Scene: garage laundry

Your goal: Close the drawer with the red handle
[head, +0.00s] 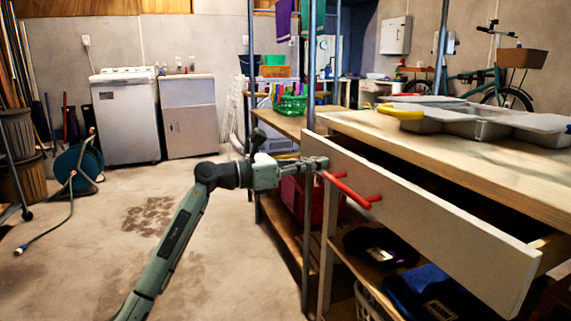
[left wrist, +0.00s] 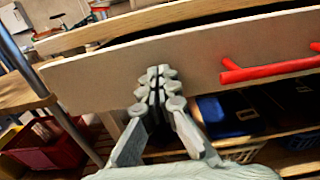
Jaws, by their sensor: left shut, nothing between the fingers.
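The drawer (head: 440,217) under the wooden workbench is pulled out, with a dark gap showing behind its pale front panel. Its red handle (head: 347,190) sticks out from the front. My left gripper (head: 322,163) is shut and empty at the far left end of the drawer front. In the left wrist view, the closed fingertips (left wrist: 157,78) lie over the panel (left wrist: 205,55), left of the red handle (left wrist: 270,70). I cannot tell whether they touch the panel. My right gripper is not in view.
A workbench top (head: 455,150) carries grey trays (head: 465,118). Below the drawer, a shelf holds a black item (head: 380,246) and a blue case (head: 435,293). A metal post (head: 309,200) stands beside the gripper. The floor (head: 90,240) at left is mostly open.

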